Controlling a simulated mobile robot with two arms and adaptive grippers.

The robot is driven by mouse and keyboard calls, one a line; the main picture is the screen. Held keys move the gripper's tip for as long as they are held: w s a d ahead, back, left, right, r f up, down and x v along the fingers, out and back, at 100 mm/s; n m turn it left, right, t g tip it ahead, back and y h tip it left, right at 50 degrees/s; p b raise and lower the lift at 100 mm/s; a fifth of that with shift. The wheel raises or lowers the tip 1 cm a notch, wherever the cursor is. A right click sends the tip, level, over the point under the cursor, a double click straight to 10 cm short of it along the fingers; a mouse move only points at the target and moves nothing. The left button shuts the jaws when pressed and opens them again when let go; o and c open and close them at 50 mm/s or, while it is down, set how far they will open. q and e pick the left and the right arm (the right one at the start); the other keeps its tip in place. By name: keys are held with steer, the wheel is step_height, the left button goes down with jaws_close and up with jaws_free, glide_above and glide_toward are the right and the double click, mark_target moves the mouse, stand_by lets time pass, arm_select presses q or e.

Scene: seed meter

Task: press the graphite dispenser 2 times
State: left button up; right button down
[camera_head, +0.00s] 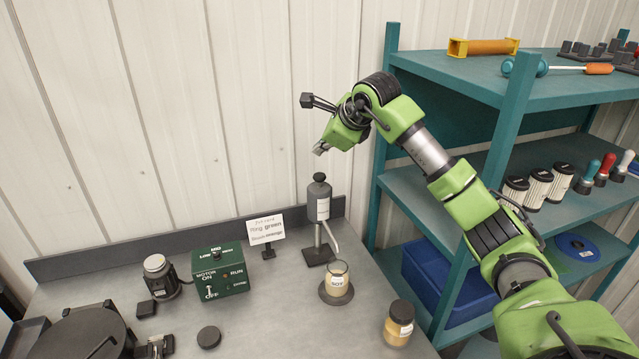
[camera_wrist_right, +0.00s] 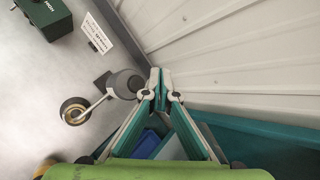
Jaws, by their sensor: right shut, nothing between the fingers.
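The graphite dispenser (camera_head: 319,204) is a dark grey bottle with a black top knob, on a stand on the bench. Its spout slants down toward a clear cup (camera_head: 337,281) with tan contents, which sits on a dark round base. My right gripper (camera_head: 318,151) is shut and empty, a little above the knob and apart from it in the head view. In the right wrist view, the shut fingertips (camera_wrist_right: 160,70) lie just right of the dispenser's round top (camera_wrist_right: 125,84). The cup (camera_wrist_right: 74,111) shows to the left there. My left gripper is not in view.
A green motor box (camera_head: 220,272) and a small sign (camera_head: 265,229) stand left of the dispenser. A jar (camera_head: 399,322) stands at front right. A teal shelf (camera_head: 450,81) rises on the right, close to my right arm. The wall is close behind.

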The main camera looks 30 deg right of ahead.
mark_target(318, 174)
step_height(318, 174, down, 4)
steer(key=shift+r+b, duration=0.1)
steer(key=shift+b, duration=0.9)
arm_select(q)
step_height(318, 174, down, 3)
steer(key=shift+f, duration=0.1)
arm_select(e)
steer(key=shift+f, duration=0.3)
arm_select(q)
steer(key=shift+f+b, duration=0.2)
steer(key=shift+b, duration=0.15)
arm_select(e)
steer(key=shift+f, duration=0.25)
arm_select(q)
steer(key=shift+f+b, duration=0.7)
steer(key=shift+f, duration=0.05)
arm_select(e)
steer(key=shift+s+f, duration=0.15)
steer(key=shift+f, duration=0.95)
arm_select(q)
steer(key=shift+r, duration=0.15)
arm_select(e)
steer(key=shift+r, duration=0.1)
steer(key=shift+r+p, duration=1.1)
steer(key=shift+r, duration=0.15)
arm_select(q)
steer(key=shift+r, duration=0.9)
